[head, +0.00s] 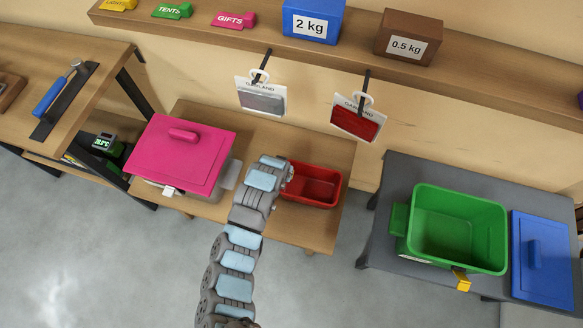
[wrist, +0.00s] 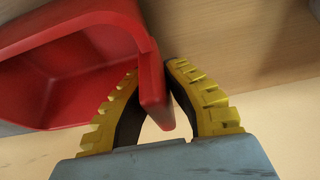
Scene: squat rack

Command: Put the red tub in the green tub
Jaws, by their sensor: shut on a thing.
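The red tub (head: 325,189) is small, open and upright on the wooden table, just right of my arm's end in the head view. In the wrist view, the red tub (wrist: 70,65) fills the upper left. In the head view the fingers are hidden behind my wrist. The green tub (head: 418,254) is open and looks empty. It stands on the grey table at the right.
A pink-lidded tub (head: 181,152) stands left of my arm on the wooden table (head: 310,231). A blue lid (head: 541,260) lies right of the green tub on the grey table (head: 395,172). Two garland packets (head: 262,97) hang from hooks above. A gap separates the tables.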

